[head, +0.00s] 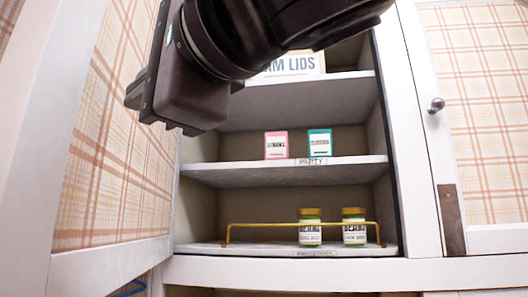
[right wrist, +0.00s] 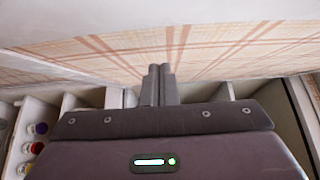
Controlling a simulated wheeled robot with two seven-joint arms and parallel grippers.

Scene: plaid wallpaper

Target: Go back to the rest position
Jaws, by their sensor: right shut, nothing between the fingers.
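My right gripper (right wrist: 158,82) shows in the right wrist view with its two grey fingers pressed together and nothing between them. The fingers point toward a plaid panel that fills the upper part of that view. In the head view, my dark right arm and gripper body cross the top, in front of the upper part of the open cupboard. The fingertips cannot be made out clearly there. My left gripper is in neither view.
The open cupboard has a pink box (head: 276,145) and a teal box (head: 319,143) on its middle shelf (head: 230,174).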

